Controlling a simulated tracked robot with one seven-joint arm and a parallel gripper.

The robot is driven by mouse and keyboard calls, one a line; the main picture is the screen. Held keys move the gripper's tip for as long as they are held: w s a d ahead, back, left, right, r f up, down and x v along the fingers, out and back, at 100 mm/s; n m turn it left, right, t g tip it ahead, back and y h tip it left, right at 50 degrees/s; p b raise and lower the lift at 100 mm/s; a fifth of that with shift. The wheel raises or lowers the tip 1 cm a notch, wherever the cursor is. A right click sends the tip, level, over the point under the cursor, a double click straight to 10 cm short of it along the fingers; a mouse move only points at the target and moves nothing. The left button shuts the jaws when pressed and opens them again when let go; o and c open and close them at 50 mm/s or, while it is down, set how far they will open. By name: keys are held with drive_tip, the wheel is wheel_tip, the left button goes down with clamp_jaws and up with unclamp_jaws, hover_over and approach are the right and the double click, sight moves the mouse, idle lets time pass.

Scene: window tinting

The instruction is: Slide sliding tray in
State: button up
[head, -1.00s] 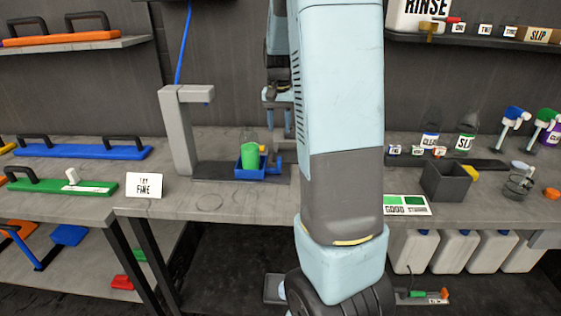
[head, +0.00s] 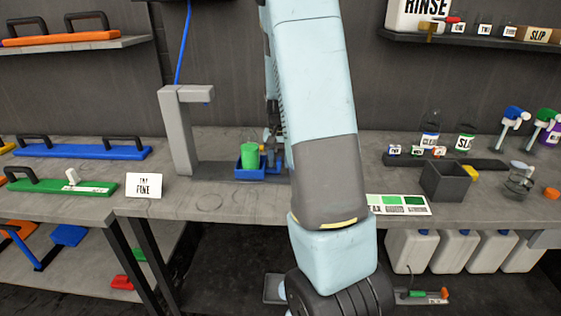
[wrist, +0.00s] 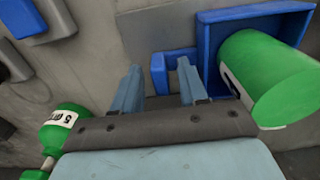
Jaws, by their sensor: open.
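The sliding tray is a small blue open box (head: 239,172) on the dark base of a grey stand, in the head view. It holds a green container (head: 249,156). In the wrist view the blue tray (wrist: 207,45) is at the upper right with the green container (wrist: 265,75) in it. Its blue handle (wrist: 160,80) sticks out to the left. My gripper (wrist: 158,72) is open, with its two fingers at the handle, one on each side of it. Whether they touch it I cannot tell. In the head view my arm hides part of the tray's right side.
The grey stand (head: 176,130) rises left of the tray. A white sign card (head: 144,186) stands at the bench's front left. A dark grey box (head: 446,181) and a green colour card (head: 397,204) are on the right. Bare bench lies in front of the tray.

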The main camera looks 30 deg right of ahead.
drive_tip(key=shift+f, duration=0.25)
drive_tip(key=shift+c, duration=0.3)
clamp_jaws()
